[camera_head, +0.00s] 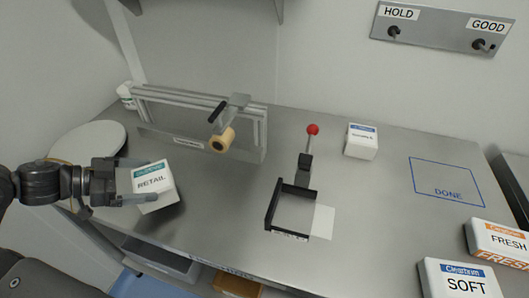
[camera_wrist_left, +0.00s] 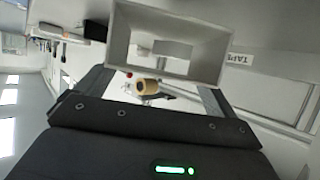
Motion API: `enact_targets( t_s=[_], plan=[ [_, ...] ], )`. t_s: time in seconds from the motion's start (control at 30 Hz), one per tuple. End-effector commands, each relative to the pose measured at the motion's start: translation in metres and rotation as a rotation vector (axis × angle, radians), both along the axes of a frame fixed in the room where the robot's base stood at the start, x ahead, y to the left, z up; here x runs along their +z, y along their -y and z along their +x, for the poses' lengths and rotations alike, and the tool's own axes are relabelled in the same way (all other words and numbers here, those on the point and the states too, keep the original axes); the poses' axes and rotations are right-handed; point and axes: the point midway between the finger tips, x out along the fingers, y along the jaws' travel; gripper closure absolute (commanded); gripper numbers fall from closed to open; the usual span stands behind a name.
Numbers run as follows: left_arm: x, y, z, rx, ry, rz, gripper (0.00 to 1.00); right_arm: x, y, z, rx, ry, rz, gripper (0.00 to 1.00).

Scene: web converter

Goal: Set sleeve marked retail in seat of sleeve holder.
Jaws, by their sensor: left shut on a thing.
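The white sleeve marked RETAIL (camera_head: 153,181), with a teal band, is at the left of the head view. My left gripper (camera_head: 128,182) is shut on it, with its fingers along the sleeve's sides, and holds it apparently above the table. In the left wrist view the sleeve (camera_wrist_left: 121,42) shows as a hollow, open-ended box beyond the gripper. The sleeve holder (camera_head: 270,208) is a black bracket around a seat (camera_head: 293,214) near the table's middle. The seat looks empty. A red-knobbed lever (camera_head: 312,130) stands behind it. My right gripper is out of view.
A metal frame with a tan roll (camera_head: 222,140) stands between sleeve and holder, farther back. A white box (camera_head: 361,141) is behind the holder to the right. FRESH (camera_head: 500,241) and SOFT (camera_head: 458,280) packs lie at the right. The blue DONE outline (camera_head: 446,180) is empty.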

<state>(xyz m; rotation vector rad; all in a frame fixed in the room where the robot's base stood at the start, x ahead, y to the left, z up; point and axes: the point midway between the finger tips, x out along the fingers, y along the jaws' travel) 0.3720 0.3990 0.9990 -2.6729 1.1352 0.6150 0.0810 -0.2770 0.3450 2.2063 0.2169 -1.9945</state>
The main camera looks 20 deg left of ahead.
Motion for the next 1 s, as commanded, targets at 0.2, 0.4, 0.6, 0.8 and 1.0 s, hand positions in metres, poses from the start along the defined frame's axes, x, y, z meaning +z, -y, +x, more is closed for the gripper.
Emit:
enact_targets(
  t_s=[0.2, 0.4, 0.6, 0.8, 1.0],
  plan=[
    [0.001, -0.001, -0.002, 0.016, 0.001, 0.0, 0.28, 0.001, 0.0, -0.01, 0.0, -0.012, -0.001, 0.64],
    [0.003, 0.027, 0.027, 0.022, 0.005, -0.002, 0.28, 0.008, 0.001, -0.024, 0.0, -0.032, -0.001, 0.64],
    [0.005, 0.061, 0.061, 0.022, 0.006, -0.004, 0.28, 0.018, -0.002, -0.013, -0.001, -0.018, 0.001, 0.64],
    [0.004, 0.095, 0.095, 0.021, 0.004, -0.005, 0.28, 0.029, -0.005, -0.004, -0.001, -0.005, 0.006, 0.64],
    [0.001, 0.116, 0.116, 0.022, 0.0, -0.003, 0.28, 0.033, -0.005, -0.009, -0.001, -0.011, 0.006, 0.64]
  ],
)
